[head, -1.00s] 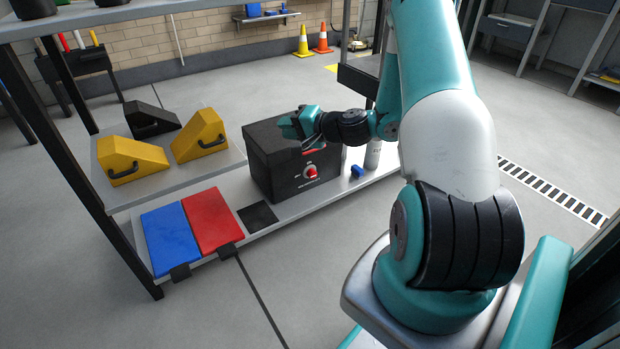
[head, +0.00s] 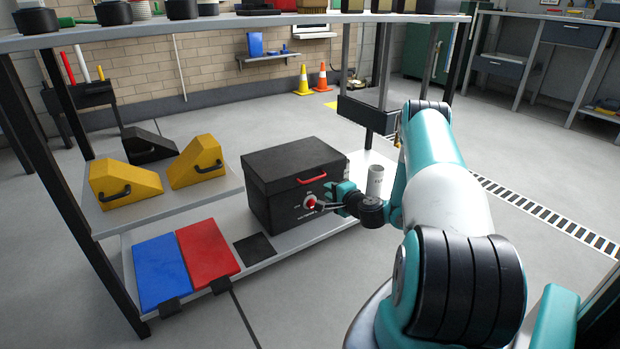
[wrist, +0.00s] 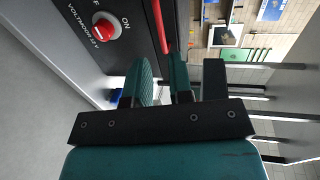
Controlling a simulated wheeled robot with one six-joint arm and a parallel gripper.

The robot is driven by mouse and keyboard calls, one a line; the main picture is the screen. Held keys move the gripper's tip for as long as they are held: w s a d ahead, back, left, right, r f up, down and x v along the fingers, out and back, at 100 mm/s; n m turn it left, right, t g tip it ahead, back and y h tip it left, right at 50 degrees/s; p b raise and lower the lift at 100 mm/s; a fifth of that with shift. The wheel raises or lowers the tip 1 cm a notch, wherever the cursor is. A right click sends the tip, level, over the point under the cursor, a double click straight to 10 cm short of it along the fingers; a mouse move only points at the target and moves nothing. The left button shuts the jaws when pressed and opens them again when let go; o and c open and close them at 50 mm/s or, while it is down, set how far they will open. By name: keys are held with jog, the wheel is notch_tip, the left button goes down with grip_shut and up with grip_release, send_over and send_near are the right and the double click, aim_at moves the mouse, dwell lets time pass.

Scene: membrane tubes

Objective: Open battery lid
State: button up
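The black battery box (head: 270,198) stands on the lower shelf, and its lid (head: 290,157) lies flat and closed on top. A red handle (head: 312,178) is on the front edge of the lid; in the wrist view this red bar (wrist: 158,25) runs toward my fingers. A red knob (head: 311,202) with a pale ring is on the box front, beside "ON" lettering; it shows in the wrist view too (wrist: 103,29). My gripper (head: 322,206) is in front of the box, at its right part. In the wrist view its fingers (wrist: 162,82) are apart, with nothing clearly held. Contact with the handle cannot be told.
A grey cylinder (head: 375,181) stands right of the box. Blue (head: 165,272) and red (head: 207,253) panels and a black pad (head: 255,247) lie left of it. Yellow wedges (head: 126,183) sit on the shelf above. An upper shelf (head: 220,27) spans overhead.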

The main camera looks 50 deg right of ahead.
aim_at(310, 181)
jog(key=b+x, duration=0.4)
jog(key=x, duration=0.8)
jog(key=shift+w+f+b, duration=0.1)
jog(key=shift+f+b, duration=0.05)
jog(key=shift+b, duration=0.15)
grip_shut()
